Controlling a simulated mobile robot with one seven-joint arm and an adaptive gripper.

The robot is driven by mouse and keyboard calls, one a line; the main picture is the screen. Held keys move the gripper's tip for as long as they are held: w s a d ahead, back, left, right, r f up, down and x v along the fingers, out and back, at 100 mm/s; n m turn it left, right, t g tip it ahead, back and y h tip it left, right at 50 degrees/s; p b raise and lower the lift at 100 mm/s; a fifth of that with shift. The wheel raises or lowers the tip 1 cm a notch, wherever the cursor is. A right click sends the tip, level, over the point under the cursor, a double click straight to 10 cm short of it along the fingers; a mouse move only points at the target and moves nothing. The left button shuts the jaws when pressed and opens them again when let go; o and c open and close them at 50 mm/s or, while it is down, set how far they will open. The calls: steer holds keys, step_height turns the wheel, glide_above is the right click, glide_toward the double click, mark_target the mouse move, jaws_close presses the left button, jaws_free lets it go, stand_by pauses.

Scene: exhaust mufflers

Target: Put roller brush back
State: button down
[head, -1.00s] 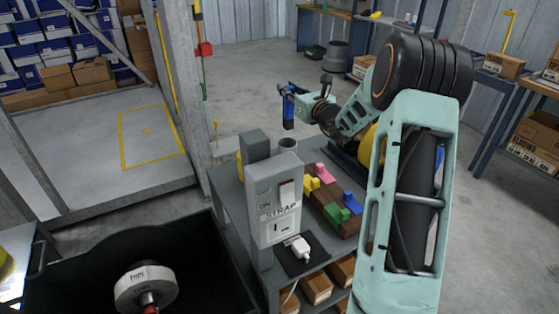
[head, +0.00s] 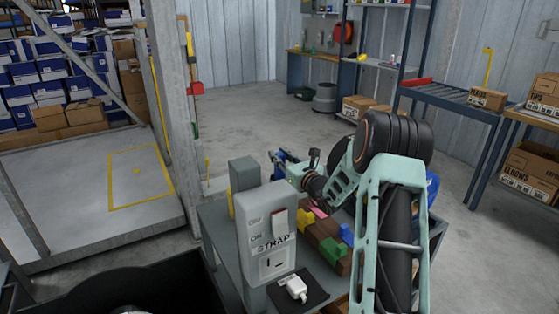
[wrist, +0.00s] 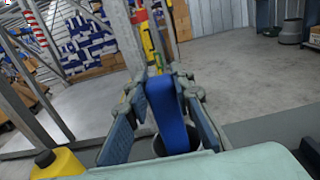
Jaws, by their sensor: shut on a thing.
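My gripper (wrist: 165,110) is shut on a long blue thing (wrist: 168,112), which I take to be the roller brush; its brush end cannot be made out. The blue thing hangs between the two fingers with its rounded end upward in the wrist view. A grey cup (wrist: 160,146) shows behind and below its lower end; whether that end is inside the cup cannot be told. In the head view my gripper (head: 282,158) is above the far end of the grey cart (head: 212,222), partly behind the switch box. The cup is hidden there.
A grey STRAP switch box (head: 268,235) stands at the cart's near side. A wooden block with coloured pieces (head: 326,246) and a white plug (head: 293,287) are beside it. A yellow bottle with a black cap (wrist: 58,164) is near my gripper. Open floor lies beyond.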

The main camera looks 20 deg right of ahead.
steer(key=shift+f, duration=0.35)
steer(key=shift+f, duration=0.15)
steer(key=c, duration=1.7)
jaws_free()
